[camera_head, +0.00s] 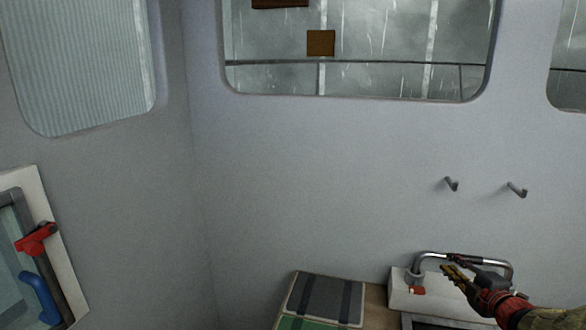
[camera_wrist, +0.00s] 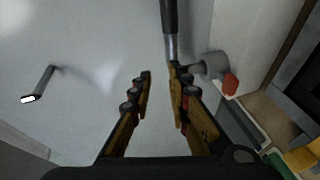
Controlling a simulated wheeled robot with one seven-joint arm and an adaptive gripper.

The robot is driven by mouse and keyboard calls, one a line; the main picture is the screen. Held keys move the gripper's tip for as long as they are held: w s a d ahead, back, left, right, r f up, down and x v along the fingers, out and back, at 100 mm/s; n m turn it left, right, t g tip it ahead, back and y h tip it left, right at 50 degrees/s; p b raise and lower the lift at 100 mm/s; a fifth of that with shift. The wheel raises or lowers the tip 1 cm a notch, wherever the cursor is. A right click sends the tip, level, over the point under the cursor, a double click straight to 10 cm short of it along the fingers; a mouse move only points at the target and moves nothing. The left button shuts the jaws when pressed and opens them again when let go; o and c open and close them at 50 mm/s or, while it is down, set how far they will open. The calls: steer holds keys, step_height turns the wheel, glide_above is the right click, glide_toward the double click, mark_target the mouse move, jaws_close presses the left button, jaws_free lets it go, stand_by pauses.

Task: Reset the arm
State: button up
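My gripper (camera_head: 453,269) is at the lower right in the head view, in front of a curved metal handle (camera_head: 432,254) with a dark grip. In the wrist view the two fingers of my gripper (camera_wrist: 159,73) stand apart, with only the pale wall showing between them, so it is open and empty. The metal end of the handle (camera_wrist: 171,45) appears just beyond the right fingertip. Whether they touch cannot be told.
The handle rises from a white unit (camera_head: 402,298) with a red knob (camera_head: 417,290). Dark grey (camera_head: 327,298) and green (camera_head: 305,323) cases lie left of it. Two hooks (camera_head: 452,184) (camera_head: 517,189) project from the wall. A panel with a red lever (camera_head: 36,239) and blue handle (camera_head: 39,298) is far left.

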steer(key=s+a+r+m+g+h+p, duration=0.3)
steer(key=s+a+r+m+g+h, duration=0.15)
steer(key=s+a+r+m, duration=0.55)
steer(key=s+a+f+m+g+y, duration=0.1)
steer(key=s+a+m, duration=0.1)
steer(key=s+a, duration=0.3)
steer(key=s+a+f+m+g+y+p, duration=0.1)
steer(key=s+a, duration=0.4)
steer(key=s, duration=0.6)
steer(key=s+a+f+m+g+y, duration=0.2)
steer(key=s+a, duration=0.4)
steer(key=s, duration=0.3)
steer(key=shift+f+m+g+p, duration=0.35)
steer(key=shift+f+m+g, duration=0.35)
steer(key=shift+m, duration=0.2)
steer(key=shift+w+r, duration=0.1)
